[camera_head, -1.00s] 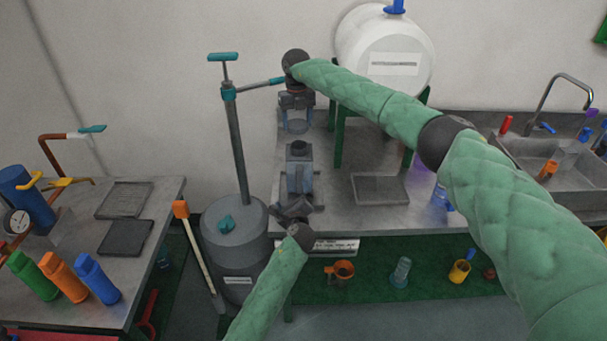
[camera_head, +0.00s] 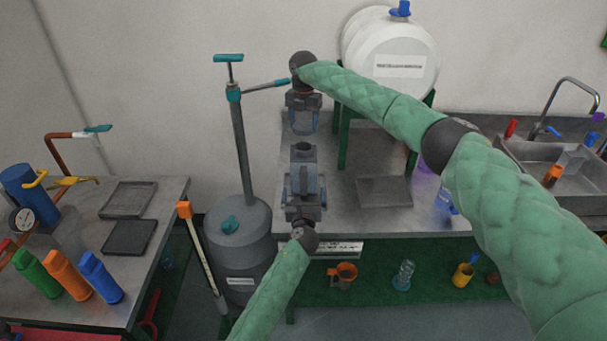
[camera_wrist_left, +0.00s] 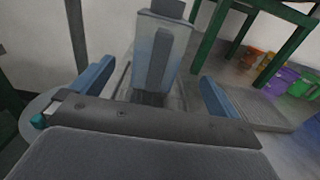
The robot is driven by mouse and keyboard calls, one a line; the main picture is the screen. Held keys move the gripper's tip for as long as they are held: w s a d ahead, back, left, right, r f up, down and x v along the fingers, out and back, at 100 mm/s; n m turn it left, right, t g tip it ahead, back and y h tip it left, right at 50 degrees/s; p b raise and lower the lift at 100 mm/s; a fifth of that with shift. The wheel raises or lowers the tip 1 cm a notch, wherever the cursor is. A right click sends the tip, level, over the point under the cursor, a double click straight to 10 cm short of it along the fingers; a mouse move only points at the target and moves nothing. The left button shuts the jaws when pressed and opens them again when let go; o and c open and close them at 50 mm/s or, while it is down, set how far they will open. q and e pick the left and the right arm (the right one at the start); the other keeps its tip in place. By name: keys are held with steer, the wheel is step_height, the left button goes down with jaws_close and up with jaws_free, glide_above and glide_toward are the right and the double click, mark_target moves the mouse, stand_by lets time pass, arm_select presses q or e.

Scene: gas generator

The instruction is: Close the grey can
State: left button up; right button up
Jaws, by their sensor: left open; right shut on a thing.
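The grey can (camera_head: 303,164) stands upright on the metal worktop, with a dark neck on top. In the left wrist view the can (camera_wrist_left: 157,52) stands ahead of and between the blue-grey fingers; its top is cut off by the frame. My left gripper (camera_head: 304,188) is open and low on the near side of the can, not closed on it. Its two spread fingers (camera_wrist_left: 160,88) show in the left wrist view. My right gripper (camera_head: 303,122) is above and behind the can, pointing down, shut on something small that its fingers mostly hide.
A grey drum (camera_head: 238,245) with a hand pump stands left of the worktop. A white tank (camera_head: 395,60) on a green stand is behind right. A shallow tray (camera_head: 384,191) lies right of the can. A sink (camera_head: 545,165) is far right, a second table (camera_head: 165,215) left.

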mark_target(304, 172)
arm_select(q)
steer(key=shift+w, duration=0.1)
steer(key=w, duration=1.1)
steer(key=shift+w, duration=0.4)
steer(key=shift+c, duration=0.2)
steer(key=c, duration=1.1)
steer(key=shift+c, duration=0.2)
arm_select(e)
steer(key=shift+f, duration=2.45)
steer(key=shift+f, duration=0.1)
steer(key=shift+f, duration=0.75)
steer(key=shift+f, duration=0.55)
